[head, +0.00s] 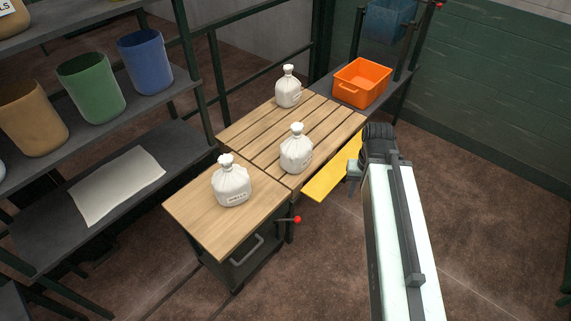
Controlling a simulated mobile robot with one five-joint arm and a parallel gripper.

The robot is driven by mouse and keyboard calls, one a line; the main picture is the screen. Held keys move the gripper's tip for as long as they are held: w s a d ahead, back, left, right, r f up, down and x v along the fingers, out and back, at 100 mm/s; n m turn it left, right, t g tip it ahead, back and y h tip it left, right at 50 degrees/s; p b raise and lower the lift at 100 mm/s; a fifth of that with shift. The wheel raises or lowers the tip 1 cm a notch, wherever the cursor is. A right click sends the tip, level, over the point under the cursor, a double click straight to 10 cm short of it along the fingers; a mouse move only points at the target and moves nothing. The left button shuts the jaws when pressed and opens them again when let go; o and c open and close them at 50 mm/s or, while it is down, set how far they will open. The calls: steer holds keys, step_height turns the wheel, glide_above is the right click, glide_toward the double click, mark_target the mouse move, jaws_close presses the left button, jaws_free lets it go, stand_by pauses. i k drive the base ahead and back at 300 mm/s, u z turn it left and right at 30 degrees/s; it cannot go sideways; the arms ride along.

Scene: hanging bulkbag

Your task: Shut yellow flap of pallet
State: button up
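The yellow flap (331,181) sticks out from the near right edge of the slatted wooden pallet (262,131), swung away from it. I cannot tell its exact tilt. My gripper (354,175) is at the flap's right side, close to it or touching; I cannot tell which. My arm comes in from the lower right and hides part of the flap's far end. The finger gap is too small to make out. Two white tied bags, a rear one (288,87) and a front one (296,149), stand upright on the pallet.
A third white bag (231,181) stands on a wooden-topped cabinet (190,205) with a red-knobbed lever (297,219). An orange bin (362,82) sits behind the pallet. A shelf at left holds coloured bins, including a green one (89,88). The floor at right is clear.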

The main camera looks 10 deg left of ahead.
mark_target(324, 183)
steer(key=u, duration=0.1)
steer(key=k, duration=0.2)
steer(key=u, duration=2.4)
steer(key=k, duration=1.25)
steer(key=z, duration=1.2)
steer(key=i, duration=1)
steer(key=u, duration=0.1)
